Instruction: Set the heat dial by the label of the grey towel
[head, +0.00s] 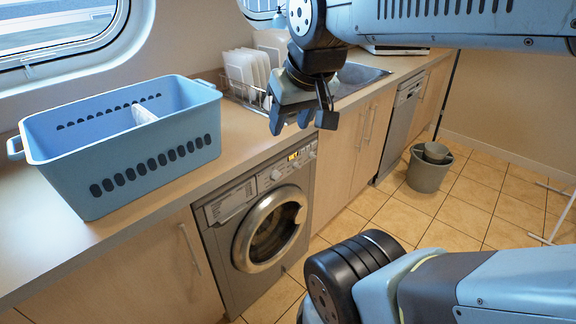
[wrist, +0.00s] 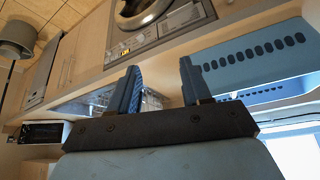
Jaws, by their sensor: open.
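The washing machine (head: 262,225) stands under the counter with its round door shut. Its panel (head: 275,175) carries small round dials and a lit display; I cannot read which dial is heat or where it points. The panel also shows in the wrist view (wrist: 160,40). No grey towel or readable label is in view. The blue basket (head: 130,165) stands on the counter with a small white piece (head: 145,114) at its inner wall; its floor is hidden. My gripper (head: 290,122) is open and empty, above the counter edge near the panel, and its fingers show in the wrist view (wrist: 160,75).
A dish rack with white plates (head: 250,68) and a sink (head: 355,80) lie behind my gripper. Grey buckets (head: 429,168) stand on the tiled floor by a dishwasher (head: 400,125). A white rack (head: 555,225) stands at right.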

